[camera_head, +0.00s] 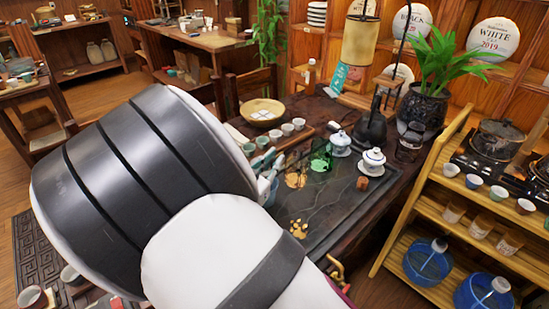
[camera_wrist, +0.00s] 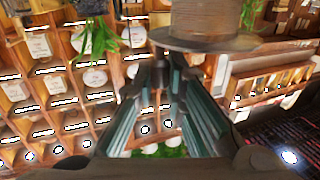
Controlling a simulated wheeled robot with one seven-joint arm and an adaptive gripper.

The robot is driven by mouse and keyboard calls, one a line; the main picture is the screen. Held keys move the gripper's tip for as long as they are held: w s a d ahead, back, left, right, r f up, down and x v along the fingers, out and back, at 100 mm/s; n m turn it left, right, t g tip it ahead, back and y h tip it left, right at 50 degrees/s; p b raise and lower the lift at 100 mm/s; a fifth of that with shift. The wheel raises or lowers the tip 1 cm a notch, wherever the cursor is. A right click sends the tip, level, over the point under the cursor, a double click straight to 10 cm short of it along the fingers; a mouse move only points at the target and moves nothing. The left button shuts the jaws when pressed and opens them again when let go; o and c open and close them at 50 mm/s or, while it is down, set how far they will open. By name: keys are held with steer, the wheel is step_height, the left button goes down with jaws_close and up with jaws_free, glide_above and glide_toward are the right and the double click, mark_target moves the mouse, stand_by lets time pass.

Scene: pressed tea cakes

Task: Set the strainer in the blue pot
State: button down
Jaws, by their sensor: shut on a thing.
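My gripper (camera_wrist: 162,62) points away from the wrist camera, with its two teal-padded fingers closing together near the top. A grey-brown, cup-shaped thing with a wide dark rim, which looks like the strainer (camera_wrist: 206,24), is at the fingertips, and its rim meets them. The wrist picture appears upside down. In the head view my arm hides most of the gripper, and I cannot make out the strainer there. A small patch of blue (camera_head: 271,191) shows beside the arm's end over the dark tray; it may be the blue pot, mostly hidden.
The dark tea tray (camera_head: 325,215) holds a green pot (camera_head: 321,155), two lidded white cups (camera_head: 373,160) and paw-shaped pieces (camera_head: 298,229). A black kettle (camera_head: 370,128) and potted plant (camera_head: 425,100) stand behind. A wooden rack (camera_head: 400,225) with blue containers (camera_head: 427,262) is at right.

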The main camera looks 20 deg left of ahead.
step_height(320, 180, down, 2)
steer(key=shift+w+f+b, duration=0.1)
steer(key=shift+f+b, duration=0.15)
steer(key=shift+b, duration=0.5)
steer(key=shift+f+b, duration=0.35)
steer(key=shift+f, duration=1.25)
steer(key=c, duration=1)
jaws_free()
steer(key=shift+r, duration=0.15)
steer(key=shift+r+p, duration=2.7)
steer(key=shift+r, duration=0.7)
